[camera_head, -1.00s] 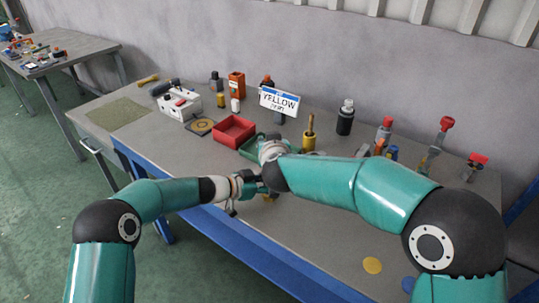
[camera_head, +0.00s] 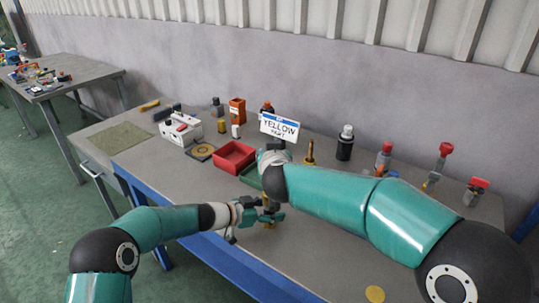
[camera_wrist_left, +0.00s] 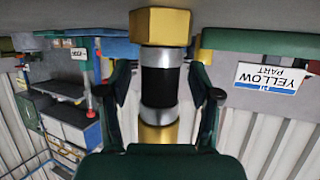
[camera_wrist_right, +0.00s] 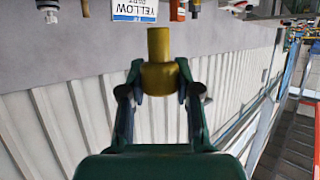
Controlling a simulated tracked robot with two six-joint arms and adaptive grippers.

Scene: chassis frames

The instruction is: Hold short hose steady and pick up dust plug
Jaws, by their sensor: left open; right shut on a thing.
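The short hose (camera_wrist_left: 158,82) is a black sleeve with silver bands and a brass hex end. In the left wrist view it stands between the two fingers of my left gripper (camera_wrist_left: 160,95), which is open around it. In the head view the left gripper (camera_head: 258,212) is over the front of the bench. My right gripper (camera_wrist_right: 159,80) is shut on a stepped yellow cylinder, which appears to be the dust plug (camera_wrist_right: 159,45). In the head view it is above the left gripper, and the plug is mostly hidden by my right arm.
A red bin (camera_head: 234,158) and a green tray (camera_head: 250,178) lie just behind the grippers. Several red-topped parts stand right. The front right bench is mostly clear, with a yellow disc (camera_head: 375,294).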

